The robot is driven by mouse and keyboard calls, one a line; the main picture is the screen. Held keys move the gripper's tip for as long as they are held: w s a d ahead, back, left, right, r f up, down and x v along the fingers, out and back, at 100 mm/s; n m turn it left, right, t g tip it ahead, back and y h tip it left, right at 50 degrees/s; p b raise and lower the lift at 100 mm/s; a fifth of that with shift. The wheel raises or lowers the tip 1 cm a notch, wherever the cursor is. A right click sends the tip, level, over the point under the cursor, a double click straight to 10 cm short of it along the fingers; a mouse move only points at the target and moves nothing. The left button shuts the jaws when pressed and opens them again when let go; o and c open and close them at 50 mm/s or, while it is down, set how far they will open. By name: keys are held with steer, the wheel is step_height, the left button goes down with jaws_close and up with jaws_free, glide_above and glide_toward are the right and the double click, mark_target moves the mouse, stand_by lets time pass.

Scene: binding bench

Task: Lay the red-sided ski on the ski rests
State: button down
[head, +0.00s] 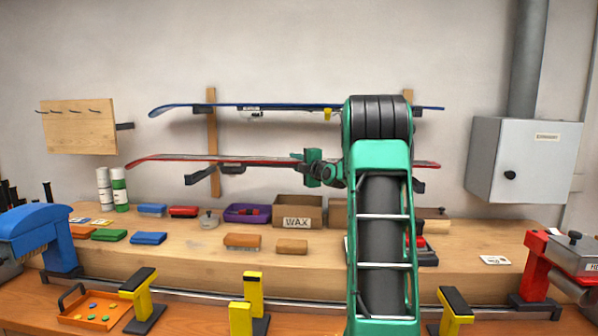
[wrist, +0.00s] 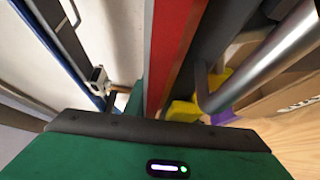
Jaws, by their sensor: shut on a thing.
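The red-sided ski (head: 215,159) lies level on the lower wall rack, its tip to the left. My gripper (head: 318,168) is shut on it near its middle. In the wrist view the red ski (wrist: 172,55) runs away from the green gripper body, and the fingers themselves are mostly hidden. My arm hides part of the ski's right half.
A blue-sided ski (head: 225,106) lies on the upper rack, close above. The back bench holds a WAX box (head: 298,211), a purple tray (head: 246,213), brushes and blocks. A blue machine (head: 38,235) stands left, a red vise (head: 540,265) right, an orange tray (head: 92,309) front left.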

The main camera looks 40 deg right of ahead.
mark_target(277, 160)
steer(key=a+r, duration=0.1)
steer(key=a, duration=0.1)
steer(key=a+r, duration=0.2)
steer(key=a, duration=0.1)
steer(key=w+a+r, duration=0.1)
steer(key=a+r, duration=0.1)
steer(key=a, duration=0.1)
steer(key=shift+w+r, duration=0.1)
steer(key=shift+r, duration=1.45)
